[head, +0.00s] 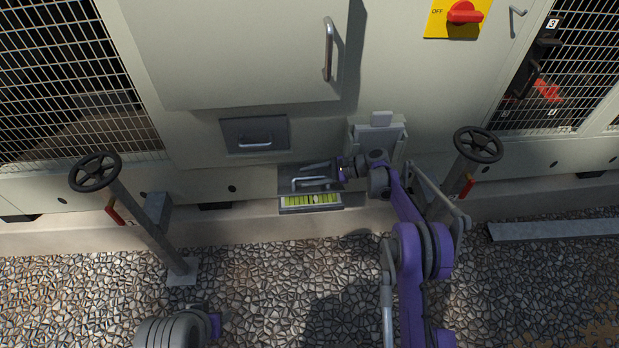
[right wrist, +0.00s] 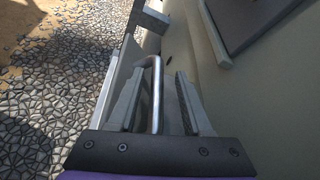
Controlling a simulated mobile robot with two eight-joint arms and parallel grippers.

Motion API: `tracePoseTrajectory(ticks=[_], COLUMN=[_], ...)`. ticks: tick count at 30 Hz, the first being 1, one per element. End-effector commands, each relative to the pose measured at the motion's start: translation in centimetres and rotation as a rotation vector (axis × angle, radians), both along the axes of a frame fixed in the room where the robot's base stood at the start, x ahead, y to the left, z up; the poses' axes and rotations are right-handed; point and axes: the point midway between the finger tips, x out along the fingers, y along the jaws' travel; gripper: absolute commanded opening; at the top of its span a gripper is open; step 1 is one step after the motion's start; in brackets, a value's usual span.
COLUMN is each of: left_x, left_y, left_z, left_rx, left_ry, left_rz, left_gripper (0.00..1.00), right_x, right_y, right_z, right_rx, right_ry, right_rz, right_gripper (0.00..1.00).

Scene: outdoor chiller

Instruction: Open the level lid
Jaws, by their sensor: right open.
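The level lid (head: 302,187) is a small grey cover low on the cabinet front, with a light metal bar handle (head: 312,181). A yellow-green level strip (head: 311,200) shows along its lower edge. My right gripper (head: 322,168) is at the lid, its arm reaching in from the lower right. In the right wrist view the bar handle (right wrist: 156,92) stands between the two open fingers of the right gripper (right wrist: 157,88), and I see a gap on both sides. Part of my left arm shows at the bottom left of the head view; its gripper does not show.
Posts with black handwheels (head: 95,171) (head: 478,145) stand on both sides. A grey panel with a handle (head: 255,135) is above left of the lid. A pale box (head: 378,135) is close behind my right wrist. Stony ground in front is mostly clear.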

Motion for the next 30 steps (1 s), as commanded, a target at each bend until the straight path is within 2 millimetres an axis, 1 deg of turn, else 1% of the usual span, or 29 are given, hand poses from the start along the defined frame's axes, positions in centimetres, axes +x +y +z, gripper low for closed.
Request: tracePoseTrajectory(ticks=[1, 6, 9, 12, 15, 18, 25, 26, 30], left_x=[0.0, -0.2, -0.2, -0.2, -0.3, -0.3, -0.3, -0.3, -0.3], left_y=[0.0, 0.0, 0.0, 0.0, 0.0, 0.0, 0.0, 0.0, 0.0], left_z=[0.3, 1.2, 1.6, 2.0, 2.1, 2.2, 2.2, 2.2, 2.1], left_rx=[0.0, 0.0, 0.0, 0.0, 0.0, 0.0, 0.0, 0.0, 0.0], left_ry=[-0.001, -0.004, -0.005, -0.006, -0.007, -0.007, -0.007, -0.007, -0.007], left_rz=[0.0, 0.0, 0.0, 0.0, 0.0, 0.0, 0.0, 0.0, 0.0], left_gripper=[0.5, 0.5, 0.5, 0.5, 0.5, 0.5, 0.5, 0.5, 0.5], right_x=[0.0, 0.0, 0.0, 0.0, 0.0, 0.0, 0.0, 0.0, -0.1], right_y=[0.0, 0.0, 0.0, 0.0, 0.0, 0.0, 0.0, 0.0, 0.0], right_z=[1.0, 4.4, 6.3, 7.8, 8.7, 9.1, 9.2, 9.2, 8.7], right_rx=[0.0, 0.0, 0.0, 0.0, 0.0, 0.0, 0.0, 0.0, -0.025], right_ry=[0.0, 0.0, 0.0, 0.0, 0.0, 0.0, 0.0, 0.0, -0.01], right_rz=[0.0, -0.001, -0.001, -0.001, -0.001, 0.0, 0.0, 0.0, -0.015], right_gripper=[0.5, 0.5, 0.5, 0.5, 0.5, 0.5, 0.5, 0.48, 0.23])
